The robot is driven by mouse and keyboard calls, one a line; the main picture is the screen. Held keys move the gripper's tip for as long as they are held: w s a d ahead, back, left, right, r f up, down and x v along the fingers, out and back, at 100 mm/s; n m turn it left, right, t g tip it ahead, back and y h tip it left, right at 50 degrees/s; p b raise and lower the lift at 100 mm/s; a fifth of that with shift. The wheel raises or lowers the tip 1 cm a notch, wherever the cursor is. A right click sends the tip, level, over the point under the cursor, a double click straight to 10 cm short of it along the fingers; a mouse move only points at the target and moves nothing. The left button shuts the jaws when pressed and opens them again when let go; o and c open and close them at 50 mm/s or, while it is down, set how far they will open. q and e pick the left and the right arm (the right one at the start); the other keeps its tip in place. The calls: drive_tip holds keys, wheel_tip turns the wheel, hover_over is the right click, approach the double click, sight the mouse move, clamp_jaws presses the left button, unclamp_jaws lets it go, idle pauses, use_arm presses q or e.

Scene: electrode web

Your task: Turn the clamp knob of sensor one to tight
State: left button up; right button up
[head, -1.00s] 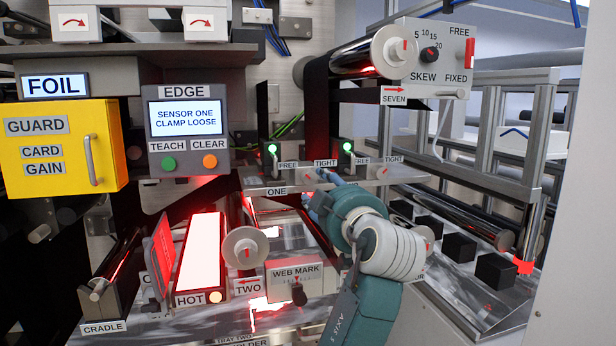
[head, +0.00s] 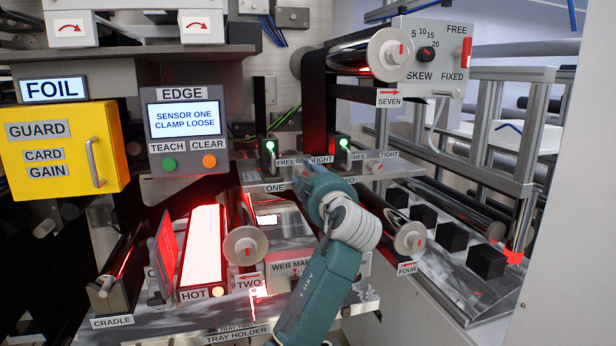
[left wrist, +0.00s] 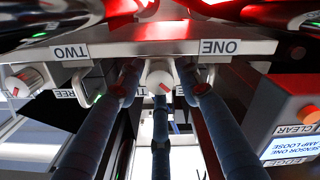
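The sensor one clamp knob (left wrist: 159,80) is white with a red mark and shows in the left wrist view beside the ONE label (left wrist: 220,47). My left gripper (left wrist: 158,88) has its dark fingers spread around this knob, with gaps visible at the sides; contact is not clear. In the head view my left gripper (head: 305,178) is at the sensor rail and hides the knob, between the FREE (head: 286,161) and TIGHT (head: 322,159) labels. The edge display (head: 185,120) reads SENSOR ONE CLAMP LOOSE. My right gripper is not in view.
The sensor two knob (head: 377,168) is close by on the right; it also shows in the left wrist view (left wrist: 24,82). Roller four (head: 410,238) is right of my arm. The web mark plate (head: 290,270) lies below, partly hidden by my arm.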

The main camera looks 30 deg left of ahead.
use_arm(q)
clamp_jaws()
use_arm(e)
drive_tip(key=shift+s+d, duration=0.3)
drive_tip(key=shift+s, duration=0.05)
